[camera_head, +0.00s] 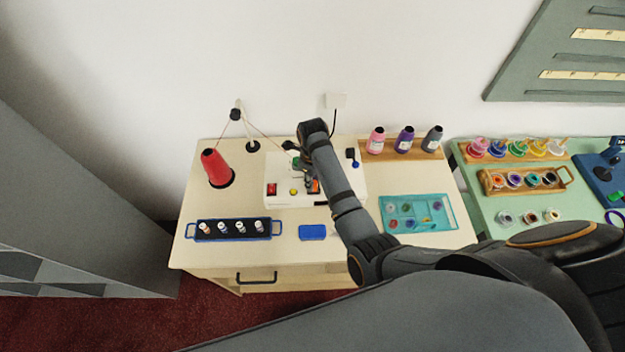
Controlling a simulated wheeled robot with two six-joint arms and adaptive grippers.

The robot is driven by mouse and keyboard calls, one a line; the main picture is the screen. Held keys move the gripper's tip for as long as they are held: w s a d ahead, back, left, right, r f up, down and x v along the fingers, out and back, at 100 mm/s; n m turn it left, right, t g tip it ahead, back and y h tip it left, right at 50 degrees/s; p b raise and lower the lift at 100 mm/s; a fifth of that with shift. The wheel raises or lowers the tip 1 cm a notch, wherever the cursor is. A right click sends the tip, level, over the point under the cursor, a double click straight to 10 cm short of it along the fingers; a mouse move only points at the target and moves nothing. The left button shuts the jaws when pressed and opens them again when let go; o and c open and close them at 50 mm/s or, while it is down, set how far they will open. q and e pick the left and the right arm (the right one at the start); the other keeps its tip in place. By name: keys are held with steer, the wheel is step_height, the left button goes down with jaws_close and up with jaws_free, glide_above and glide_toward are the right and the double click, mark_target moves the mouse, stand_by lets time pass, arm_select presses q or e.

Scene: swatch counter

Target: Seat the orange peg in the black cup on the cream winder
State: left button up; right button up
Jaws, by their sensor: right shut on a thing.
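The cream winder (283,201) is a pale box at the back middle of the table. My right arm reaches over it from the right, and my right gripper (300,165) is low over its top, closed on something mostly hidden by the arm. A small orange piece, which looks like the orange peg (315,186), shows just beside the arm with dark parts around it. I cannot make out the black cup clearly or tell whether the peg is in it. My left gripper is not in view.
The winder's top also has a red switch (271,189) and a yellow button (293,191). A red cone (217,168) and thread stand are left. A blue-handled rack (233,238), blue block (312,232) and teal tray (399,226) lie in front. Bottles (405,139) stand at back right.

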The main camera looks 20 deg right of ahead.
steer(key=o, duration=0.9)
steer(key=shift+a, duration=0.1)
step_height(320, 180, up, 12)
stand_by(0.6)
